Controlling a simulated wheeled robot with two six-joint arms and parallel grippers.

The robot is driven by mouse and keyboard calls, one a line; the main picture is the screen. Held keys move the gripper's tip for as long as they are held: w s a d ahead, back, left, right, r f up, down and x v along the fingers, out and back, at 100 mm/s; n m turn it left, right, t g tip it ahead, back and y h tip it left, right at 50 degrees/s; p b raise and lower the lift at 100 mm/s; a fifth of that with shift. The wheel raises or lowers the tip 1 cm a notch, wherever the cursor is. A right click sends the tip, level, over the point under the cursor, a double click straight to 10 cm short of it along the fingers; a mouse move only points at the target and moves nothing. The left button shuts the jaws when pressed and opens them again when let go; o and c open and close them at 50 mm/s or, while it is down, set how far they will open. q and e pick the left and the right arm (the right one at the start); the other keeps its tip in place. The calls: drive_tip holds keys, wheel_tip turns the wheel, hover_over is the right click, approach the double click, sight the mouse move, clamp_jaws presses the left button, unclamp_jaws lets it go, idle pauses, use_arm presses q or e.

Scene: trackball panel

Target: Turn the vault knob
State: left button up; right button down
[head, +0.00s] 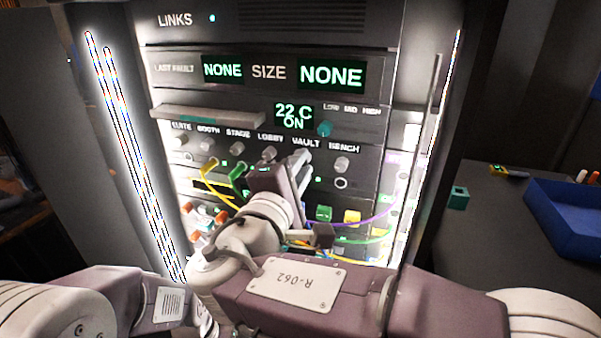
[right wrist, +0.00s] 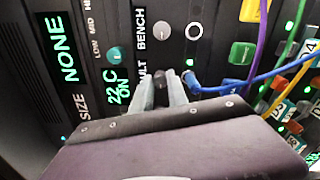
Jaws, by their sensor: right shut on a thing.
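The vault knob sits under the label VAULT on the dark rack panel (head: 365,160) in the head view, mostly hidden there by my right gripper (head: 302,160). In the right wrist view, my right gripper (right wrist: 162,88) has its two pale fingers on either side of the dark vault knob (right wrist: 160,76), shut on it, at the partly covered VAULT label. My left arm comes in from the left at the bottom of the head view. Its gripper does not show.
The bench knob (head: 342,164) is just right of my gripper. Several other knobs line the row to the left. Yellow, green, blue and purple cables hang below. A blue tray (head: 570,215) and a teal block (head: 458,197) are on the right-hand table.

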drive_tip(key=shift+r, duration=0.15)
drive_tip(key=c, duration=1.6)
unclamp_jaws()
drive_tip(key=o, duration=0.3)
drive_tip(key=shift+w, duration=0.35)
